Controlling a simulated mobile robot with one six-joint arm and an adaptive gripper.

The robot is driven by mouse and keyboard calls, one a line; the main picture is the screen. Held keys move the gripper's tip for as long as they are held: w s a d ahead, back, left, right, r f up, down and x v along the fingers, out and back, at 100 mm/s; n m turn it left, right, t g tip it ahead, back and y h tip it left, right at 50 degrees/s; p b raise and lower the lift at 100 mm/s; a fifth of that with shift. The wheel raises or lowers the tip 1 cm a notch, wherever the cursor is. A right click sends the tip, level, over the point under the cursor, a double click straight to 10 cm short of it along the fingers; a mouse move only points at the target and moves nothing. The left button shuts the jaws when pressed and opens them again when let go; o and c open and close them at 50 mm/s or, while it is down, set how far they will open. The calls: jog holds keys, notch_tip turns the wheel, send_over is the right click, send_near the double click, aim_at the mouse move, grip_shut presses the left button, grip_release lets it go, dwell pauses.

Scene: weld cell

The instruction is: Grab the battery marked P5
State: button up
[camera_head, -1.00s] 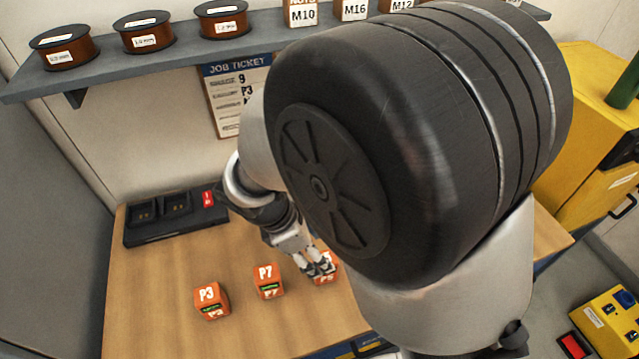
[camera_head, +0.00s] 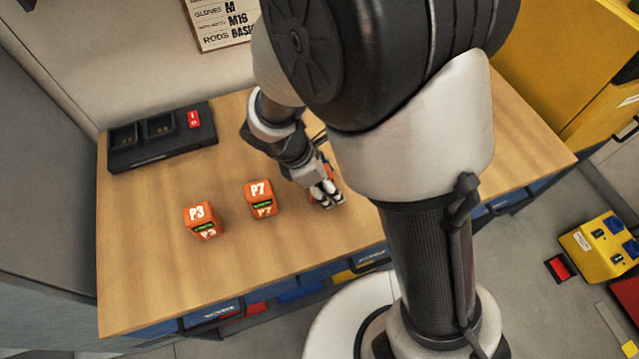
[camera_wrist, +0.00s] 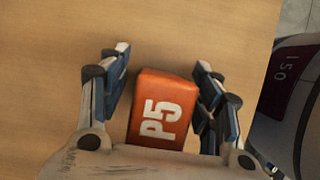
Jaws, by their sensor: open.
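The orange battery marked P5 (camera_wrist: 160,108) sits on the wooden bench, between the two open fingers of my gripper (camera_wrist: 162,90) in the wrist view. A gap of bench shows between the battery and each finger, narrower on the right. In the head view my gripper (camera_head: 328,196) is low over the bench, and it and my arm hide most of P5. The orange batteries P3 (camera_head: 202,220) and P7 (camera_head: 262,198) stand on the bench to the left of my gripper.
A black charger (camera_head: 162,138) with a red switch sits at the back left of the bench (camera_head: 150,270). A yellow cabinet (camera_head: 560,75) stands at the right. The front left of the bench is clear. A yellow box (camera_head: 600,250) is on the floor at the right.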

jog(key=shift+c, duration=0.3)
grip_shut()
dwell(0.4)
